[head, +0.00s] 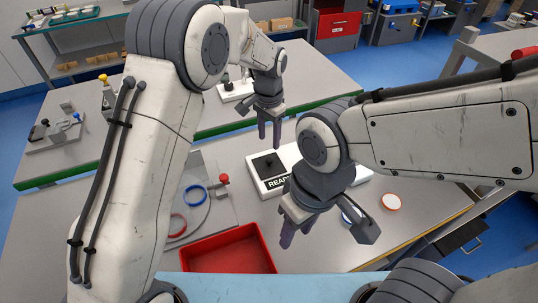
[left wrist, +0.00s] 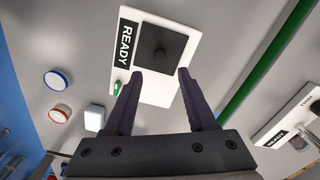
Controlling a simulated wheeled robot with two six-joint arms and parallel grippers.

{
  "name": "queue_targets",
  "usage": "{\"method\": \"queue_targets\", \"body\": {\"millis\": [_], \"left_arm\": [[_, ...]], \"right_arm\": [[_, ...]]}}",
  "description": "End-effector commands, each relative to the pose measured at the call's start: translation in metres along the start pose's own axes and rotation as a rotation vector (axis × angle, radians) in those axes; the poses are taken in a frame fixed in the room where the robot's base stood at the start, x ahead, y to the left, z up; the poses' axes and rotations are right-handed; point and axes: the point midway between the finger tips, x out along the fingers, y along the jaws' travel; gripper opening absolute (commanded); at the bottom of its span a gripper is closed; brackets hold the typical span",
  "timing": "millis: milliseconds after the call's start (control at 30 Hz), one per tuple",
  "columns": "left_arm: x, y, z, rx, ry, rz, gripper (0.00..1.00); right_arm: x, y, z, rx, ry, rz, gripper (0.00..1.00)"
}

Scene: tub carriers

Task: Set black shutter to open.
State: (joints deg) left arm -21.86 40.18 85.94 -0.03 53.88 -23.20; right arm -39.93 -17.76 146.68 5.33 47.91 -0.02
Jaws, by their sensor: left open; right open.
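The black shutter (head: 268,164) is a dark square plate with a small knob, on a white base (head: 255,180). The base carries a black label reading READY, partly hidden by my right arm in the head view. In the left wrist view the shutter (left wrist: 162,46) lies beside the label (left wrist: 125,45), with bare white base (left wrist: 158,90) on the side toward my fingers. My left gripper (head: 269,132) is open and empty above and behind the shutter; its fingers (left wrist: 160,75) frame the base's near end. My right gripper (head: 291,230) is open and empty, in front of the base.
A red tub (head: 232,250) stands at the front. A blue ring (head: 194,196), a red ring (head: 177,225) and a red knob (head: 224,180) are left of the base. A red-rimmed disc (head: 391,201) lies right. Another white labelled base (left wrist: 290,120) is on the back bench.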

Motion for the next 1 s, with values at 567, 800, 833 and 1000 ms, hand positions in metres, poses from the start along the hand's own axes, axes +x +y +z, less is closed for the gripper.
{"method": "queue_targets", "body": {"millis": [567, 800, 833, 1000], "left_arm": [[0.084, 0.001, 0.001, -0.001, -0.001, 0.001, 0.57], [0.086, 0.001, 0.0, -0.001, 0.001, 0.0, 0.57], [0.086, 0.001, 0.001, -0.001, 0.001, 0.0, 0.57], [0.086, 0.001, 0.001, -0.001, 0.001, 0.0, 0.03]], "right_arm": [[-0.021, -0.002, -0.001, 0.001, 0.0, 0.0, 0.45], [-0.02, -0.002, -0.001, 0.001, 0.0, 0.0, 0.45], [-0.02, -0.002, -0.001, 0.001, 0.0, 0.0, 0.45], [-0.02, -0.002, -0.001, 0.001, 0.0, 0.0, 0.45]]}}
